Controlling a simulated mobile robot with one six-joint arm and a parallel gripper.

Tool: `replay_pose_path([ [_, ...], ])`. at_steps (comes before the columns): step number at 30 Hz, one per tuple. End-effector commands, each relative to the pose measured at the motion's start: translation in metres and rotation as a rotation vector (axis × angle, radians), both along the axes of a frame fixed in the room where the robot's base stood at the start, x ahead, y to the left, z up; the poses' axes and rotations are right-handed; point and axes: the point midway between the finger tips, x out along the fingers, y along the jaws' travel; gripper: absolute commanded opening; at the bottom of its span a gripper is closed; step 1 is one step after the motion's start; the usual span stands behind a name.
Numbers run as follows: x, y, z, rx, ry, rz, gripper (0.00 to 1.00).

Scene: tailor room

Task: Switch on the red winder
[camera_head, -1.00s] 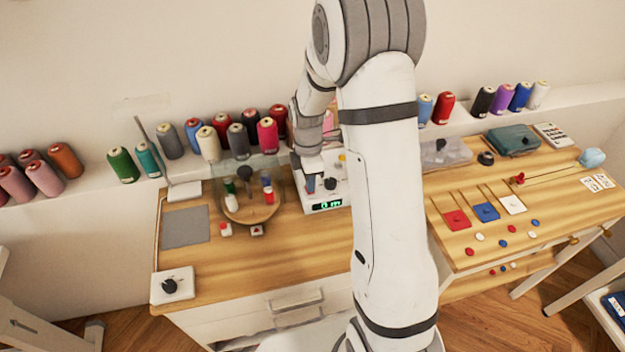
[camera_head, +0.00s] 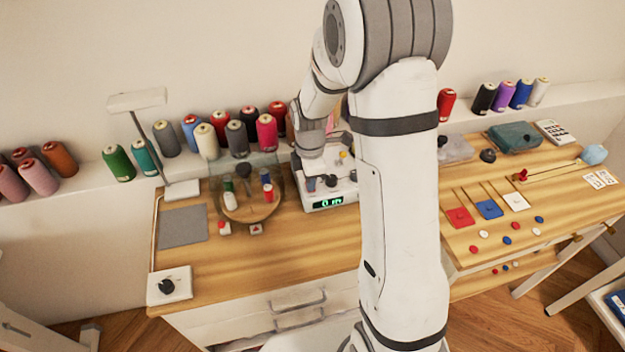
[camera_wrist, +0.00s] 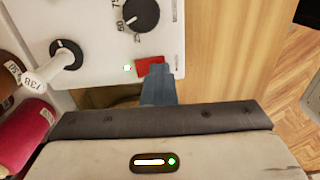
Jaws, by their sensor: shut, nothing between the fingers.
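The winder (camera_head: 329,201) is a white box with dials and a green display, at the back middle of the table in the head view. My gripper (camera_wrist: 156,70) is shut and empty. Its blue-grey fingertips overlap the lower right of the red switch; I cannot tell whether they press it. In the head view my gripper (camera_head: 310,184) is over the winder's left part. My arm hides the area right of the winder.
A round wooden tray (camera_head: 251,214) with spools and a clear screen stands left of the winder. Several thread cones (camera_head: 237,139) line the ledge behind. A lamp (camera_head: 137,99) and a dial box (camera_head: 169,286) are at the left.

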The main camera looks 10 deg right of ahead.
Motion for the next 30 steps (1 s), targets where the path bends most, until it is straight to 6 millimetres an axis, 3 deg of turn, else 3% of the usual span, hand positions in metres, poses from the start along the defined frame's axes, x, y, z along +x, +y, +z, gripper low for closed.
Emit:
replay_pose_path([
  [1, -0.003, -0.004, -0.007, -0.007, 0.013, 0.001, 0.00],
  [23, 0.014, 0.004, -0.004, -0.005, 0.008, 0.013, 0.00],
  [26, 0.014, 0.005, 0.000, -0.005, 0.007, 0.013, 0.00],
  [30, 0.013, 0.005, 0.021, -0.005, 0.004, 0.013, 0.00],
])
